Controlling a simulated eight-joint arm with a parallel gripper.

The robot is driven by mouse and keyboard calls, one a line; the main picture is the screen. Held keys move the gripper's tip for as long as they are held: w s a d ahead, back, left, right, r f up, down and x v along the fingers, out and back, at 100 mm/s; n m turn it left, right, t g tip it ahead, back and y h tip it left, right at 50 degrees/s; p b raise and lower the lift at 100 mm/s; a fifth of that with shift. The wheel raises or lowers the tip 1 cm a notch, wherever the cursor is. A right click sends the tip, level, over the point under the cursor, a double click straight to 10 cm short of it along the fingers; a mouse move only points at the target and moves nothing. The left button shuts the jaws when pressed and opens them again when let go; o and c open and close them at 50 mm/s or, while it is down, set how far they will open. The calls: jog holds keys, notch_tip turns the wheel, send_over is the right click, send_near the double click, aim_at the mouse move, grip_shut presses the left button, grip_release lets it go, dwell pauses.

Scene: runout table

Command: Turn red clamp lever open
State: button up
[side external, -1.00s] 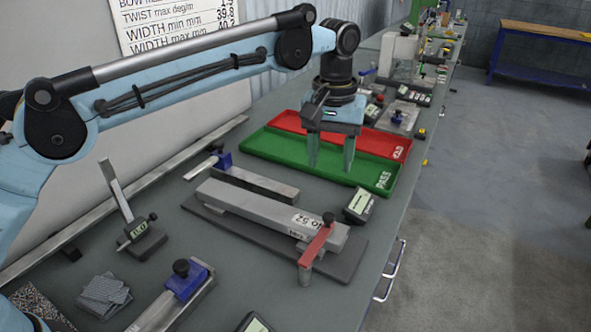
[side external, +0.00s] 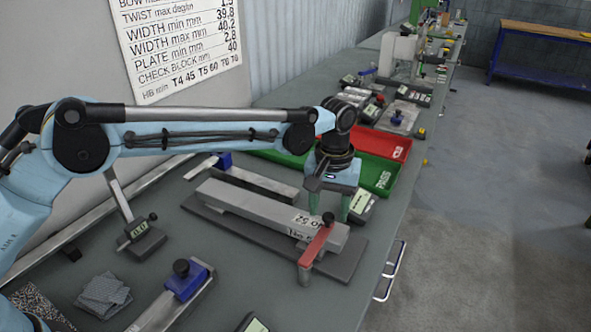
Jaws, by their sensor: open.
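The red clamp lever (side external: 315,246) lies across the near right end of a grey metal bar (side external: 255,210). A black knob (side external: 328,218) stands at its far end, and a grey post (side external: 305,276) is under its near end. The bar rests on a dark flat plate (side external: 347,268). My gripper (side external: 328,212) points down with its green fingers apart and empty. In the picture the fingers are just behind and above the knob end of the lever. I cannot tell whether a finger touches the knob or the bar.
The green PASS tray (side external: 378,178) and red tray (side external: 392,148) are behind my gripper. A small display (side external: 362,204) stands close to its right. A height gauge (side external: 140,238) and a blue clamp block (side external: 187,279) stand on the left. The table right of the plate is clear.

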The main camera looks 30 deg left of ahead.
jog(key=shift+f, duration=0.4)
jog(key=shift+c, duration=0.3)
grip_shut()
